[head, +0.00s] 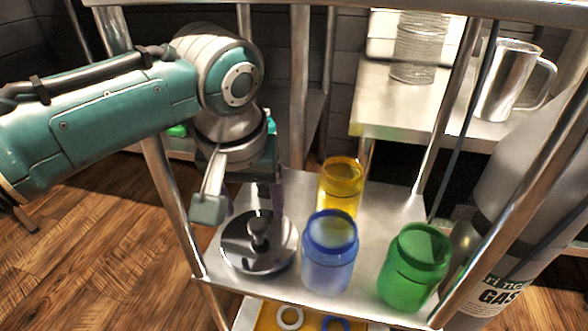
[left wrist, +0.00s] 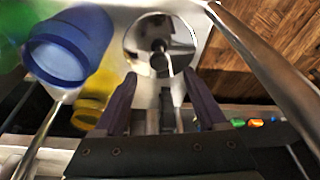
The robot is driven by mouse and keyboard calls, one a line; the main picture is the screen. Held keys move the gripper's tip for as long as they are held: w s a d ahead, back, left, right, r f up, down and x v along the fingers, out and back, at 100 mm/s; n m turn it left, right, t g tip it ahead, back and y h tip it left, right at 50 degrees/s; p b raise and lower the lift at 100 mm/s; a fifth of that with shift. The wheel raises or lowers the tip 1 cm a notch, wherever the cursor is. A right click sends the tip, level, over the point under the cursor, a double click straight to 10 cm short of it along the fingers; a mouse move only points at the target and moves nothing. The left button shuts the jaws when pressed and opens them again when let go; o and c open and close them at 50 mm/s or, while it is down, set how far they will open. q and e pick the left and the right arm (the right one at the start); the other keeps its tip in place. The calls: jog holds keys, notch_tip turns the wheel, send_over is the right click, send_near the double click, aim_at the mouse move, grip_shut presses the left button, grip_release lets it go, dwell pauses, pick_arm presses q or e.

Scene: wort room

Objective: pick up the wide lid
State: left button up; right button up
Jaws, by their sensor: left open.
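The wide lid (head: 240,252) is a round, shiny metal disc with a dark knob (head: 258,232) standing up in its middle. It lies flat at the left end of the metal shelf. My left gripper (head: 268,204) is open and just above the lid, apart from the knob as far as I can tell. In the left wrist view the lid (left wrist: 141,42) shows beyond the two spread fingers of the left gripper (left wrist: 161,77), with the knob roughly in line with the gap. My right gripper is not in view.
Blue (head: 328,265), green (head: 410,270) and yellow (head: 341,185) jars stand on the shelf right of the lid. Metal posts (head: 176,205) frame the shelf. A metal mug (head: 505,85) stands on a counter behind. Coloured rings (head: 290,318) lie below.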

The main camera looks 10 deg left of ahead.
aim_at(257, 223)
pick_arm(q)
jog(key=b+x, duration=0.3)
jog(key=x, duration=0.2)
jog(key=shift+b, duration=0.4)
grip_shut()
dwell(0.9)
